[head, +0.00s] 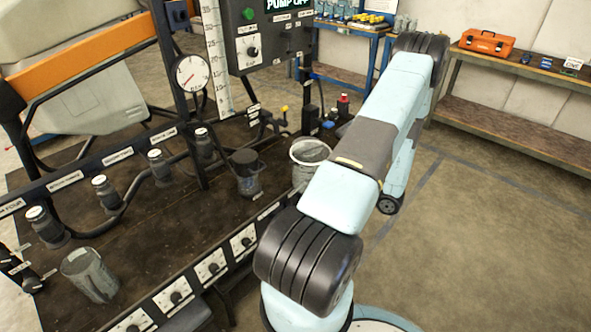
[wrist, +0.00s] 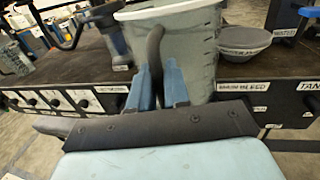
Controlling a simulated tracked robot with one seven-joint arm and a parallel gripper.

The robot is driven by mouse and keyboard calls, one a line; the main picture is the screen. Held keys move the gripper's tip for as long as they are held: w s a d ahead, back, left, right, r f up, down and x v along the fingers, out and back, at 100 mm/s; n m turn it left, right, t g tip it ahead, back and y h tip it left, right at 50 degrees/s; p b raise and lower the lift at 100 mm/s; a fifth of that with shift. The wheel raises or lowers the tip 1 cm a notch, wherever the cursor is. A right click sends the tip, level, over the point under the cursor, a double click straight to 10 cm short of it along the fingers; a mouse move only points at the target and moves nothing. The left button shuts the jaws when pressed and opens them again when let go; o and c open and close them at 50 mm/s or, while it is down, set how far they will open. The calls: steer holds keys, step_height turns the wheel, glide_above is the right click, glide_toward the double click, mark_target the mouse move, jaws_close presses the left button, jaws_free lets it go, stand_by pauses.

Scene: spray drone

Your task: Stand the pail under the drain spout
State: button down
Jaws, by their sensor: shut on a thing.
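The grey pail (head: 309,152), with a pale rim, is by the right end of the dark bench in the head view, partly hidden by my arm. In the wrist view the pail (wrist: 190,50) is large and close, roughly upright. The blue fingers of my gripper (wrist: 156,86) are shut on its dark curved handle (wrist: 154,50). The pail overlaps the bench's front edge there; I cannot tell whether its base touches anything. My gripper is hidden behind my arm in the head view. I cannot pick out the drain spout for certain.
A dark jug (head: 247,178) stands left of the pail, and a grey beaker (head: 91,275) at the bench's near left. Several capped fittings and a gauge (head: 192,73) line the bench (head: 150,240). A grey bowl (wrist: 244,38) sits right of the pail in the wrist view.

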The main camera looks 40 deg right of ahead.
mark_target(309, 168)
steer(key=x, duration=0.9)
steer(key=shift+w+a, duration=0.1)
steer(key=shift+w, duration=0.3)
steer(key=x, duration=0.4)
steer(key=shift+f, duration=0.8)
steer(key=c, duration=1.1)
jaws_free()
